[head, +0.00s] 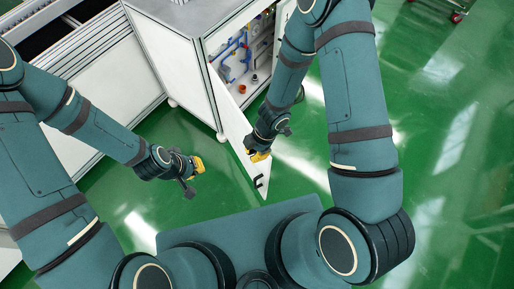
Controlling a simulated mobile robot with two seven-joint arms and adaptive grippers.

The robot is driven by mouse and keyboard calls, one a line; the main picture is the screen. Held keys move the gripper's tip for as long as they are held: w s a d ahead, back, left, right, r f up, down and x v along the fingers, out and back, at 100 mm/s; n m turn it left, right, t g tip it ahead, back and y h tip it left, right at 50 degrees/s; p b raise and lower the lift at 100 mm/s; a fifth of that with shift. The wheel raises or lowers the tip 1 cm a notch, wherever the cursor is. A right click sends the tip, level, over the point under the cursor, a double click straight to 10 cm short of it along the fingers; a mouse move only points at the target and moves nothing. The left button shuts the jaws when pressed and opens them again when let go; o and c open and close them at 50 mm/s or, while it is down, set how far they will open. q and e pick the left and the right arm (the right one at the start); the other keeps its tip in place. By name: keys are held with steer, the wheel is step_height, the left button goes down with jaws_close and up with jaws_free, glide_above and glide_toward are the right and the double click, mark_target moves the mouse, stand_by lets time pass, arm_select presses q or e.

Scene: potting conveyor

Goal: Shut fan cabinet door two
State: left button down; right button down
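The white fan cabinet (165,60) stands at the top centre, with its front open and pipes and fittings visible inside. One white cabinet door (233,130) is swung wide open toward me, with a black handle (259,182) near its free end. Another white panel, perhaps a second door (284,14), shows at the far side, partly hidden by my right arm. My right gripper (260,156) is in front of the near door in this view, close to the handle; I cannot tell if it touches. My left gripper (199,165) is left of that door, apart from it, with nothing visible in it.
A long white conveyor frame (95,75) runs along the upper left beside the cabinet. Blue and red pipes (232,48) and small orange-brown fittings (254,79) are inside the cabinet. The green floor (450,130) is clear on the right; a red cart (456,15) is at the top right.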

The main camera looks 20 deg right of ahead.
steer(key=shift+w+d+f+b, duration=0.15)
steer(key=shift+d+f+b, duration=0.2)
steer(key=shift+f, duration=0.45)
steer(key=shift+w+d+f+b, duration=0.1)
steer(key=shift+d+f+b, duration=0.25)
steer(key=shift+f, duration=0.45)
steer(key=shift+w+d+f+b, duration=0.2)
steer(key=shift+d+f, duration=0.2)
steer(key=shift+f, duration=0.4)
